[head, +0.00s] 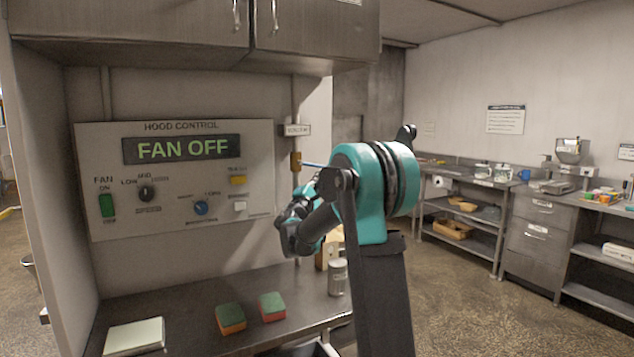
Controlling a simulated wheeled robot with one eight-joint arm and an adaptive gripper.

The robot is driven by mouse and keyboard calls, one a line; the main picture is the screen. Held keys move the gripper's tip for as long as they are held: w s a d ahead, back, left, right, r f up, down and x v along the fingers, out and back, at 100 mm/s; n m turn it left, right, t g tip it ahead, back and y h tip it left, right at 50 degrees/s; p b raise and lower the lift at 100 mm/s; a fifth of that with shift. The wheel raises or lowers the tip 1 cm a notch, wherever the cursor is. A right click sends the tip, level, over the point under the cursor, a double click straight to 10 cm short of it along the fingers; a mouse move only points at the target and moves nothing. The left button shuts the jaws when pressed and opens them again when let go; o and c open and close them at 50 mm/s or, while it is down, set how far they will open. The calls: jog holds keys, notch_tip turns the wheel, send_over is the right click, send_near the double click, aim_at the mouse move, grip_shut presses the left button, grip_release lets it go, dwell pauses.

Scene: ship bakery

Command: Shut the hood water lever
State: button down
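The hood water lever (313,165) is a thin blue handle on a brass valve (296,162). The valve sits on a vertical pipe to the right of the hood control panel. The lever points sideways to the right, across the pipe, and its far end is hidden behind my teal arm. A small label (297,130) is above the valve, too small to read. My gripper (290,240) is below the valve, in front of the lower pipe, and appears apart from the lever. Its fingers are dark and bunched, so I cannot tell their opening.
The hood control panel (230,205) reads FAN OFF. Cabinets (180,22) overhang it. The steel counter (185,315) below holds two sponges (230,318), a white pad (134,337) and a metal canister (338,276). Open floor (450,305) lies to the right, before more counters.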

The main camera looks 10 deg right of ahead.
jog(key=shift+w+d+r, duration=0.1)
jog(key=shift+d+r, duration=0.25)
jog(key=shift+r, duration=0.3)
dwell(0.3)
